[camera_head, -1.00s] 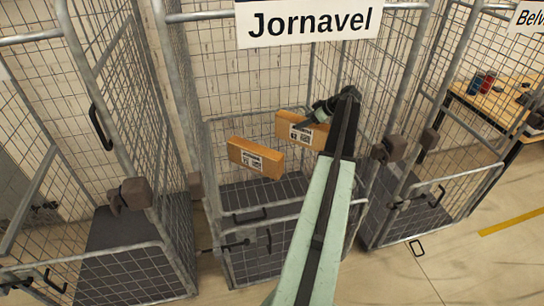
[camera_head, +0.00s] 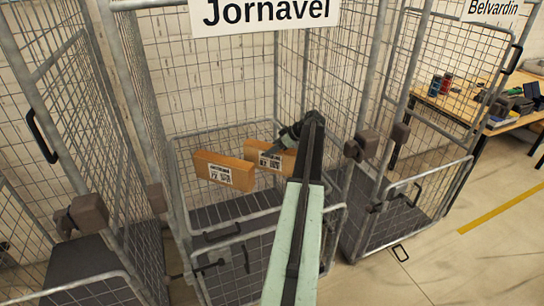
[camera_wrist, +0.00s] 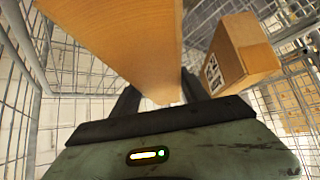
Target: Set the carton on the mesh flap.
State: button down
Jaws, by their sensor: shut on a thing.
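My gripper (camera_head: 286,137) is shut on an orange-brown carton (camera_head: 262,158) with a white printed label, inside the cage under the Jornavel sign. In the wrist view the held carton (camera_wrist: 120,38) fills the upper middle, between the dark fingers (camera_wrist: 158,98). A second, similar carton (camera_head: 221,172) stands left of it in the head view; the wrist view shows it (camera_wrist: 240,55) at the right, apart from the held one. Wire mesh (camera_head: 195,147) spans behind and around the cartons; I cannot tell clearly where the flap ends or whether the held carton touches it.
The Jornavel sign (camera_head: 262,15) hangs above the cage. A low front gate (camera_head: 245,235) and a dark cage floor (camera_head: 215,212) lie below the cartons. Other mesh cages stand left and right. A wooden table (camera_head: 460,105) with small items is at the far right.

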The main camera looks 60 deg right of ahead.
jog(key=shift+r, duration=0.1)
jog(key=c, duration=0.6)
grip_release()
jog(key=p+v, duration=0.8)
jog(key=v, duration=0.3)
jog(key=shift+s+r+p, duration=0.2)
jog(key=shift+r+p, duration=0.1)
jog(key=shift+p, duration=0.1)
jog(key=shift+s, duration=0.25)
